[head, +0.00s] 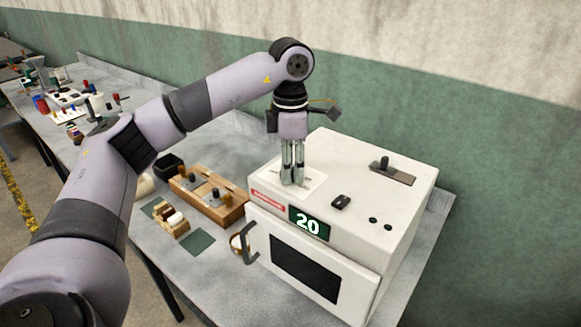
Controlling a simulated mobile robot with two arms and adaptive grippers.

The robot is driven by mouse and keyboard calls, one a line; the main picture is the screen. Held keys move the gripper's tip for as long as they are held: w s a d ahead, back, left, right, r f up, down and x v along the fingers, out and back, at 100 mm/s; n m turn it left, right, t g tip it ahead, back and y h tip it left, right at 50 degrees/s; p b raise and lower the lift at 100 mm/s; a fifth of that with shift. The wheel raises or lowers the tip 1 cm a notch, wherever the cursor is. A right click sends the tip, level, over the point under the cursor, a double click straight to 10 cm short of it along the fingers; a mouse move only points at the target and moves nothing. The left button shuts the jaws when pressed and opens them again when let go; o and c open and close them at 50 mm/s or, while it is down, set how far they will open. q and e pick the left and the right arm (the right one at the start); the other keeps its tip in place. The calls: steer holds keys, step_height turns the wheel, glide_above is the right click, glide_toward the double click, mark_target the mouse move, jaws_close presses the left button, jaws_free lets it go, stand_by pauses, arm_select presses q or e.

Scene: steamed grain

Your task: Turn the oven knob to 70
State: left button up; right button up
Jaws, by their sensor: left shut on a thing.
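The oven (340,185) is a white box on the grey bench, and its front display (308,224) reads 20. My left gripper (292,182) points straight down onto a pale square dial plate (312,190) on the oven's top left. Its fingers are close together, shut on the oven knob, which they hide almost wholly. The angle of the knob cannot be read. My right gripper is not in view.
The oven's top also has a dark rocker switch (341,202) and a metal plate with a black knob (384,164). A dark door handle (249,243) juts from the front. A wooden rack (236,214) and small wooden holder (167,229) stand left.

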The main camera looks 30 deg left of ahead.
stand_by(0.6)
arm_select(q)
steer(key=o, duration=1.1)
steer(key=shift+m, duration=0.3)
steer(key=shift+o, duration=0.2)
step_height(320, 180, up, 12)
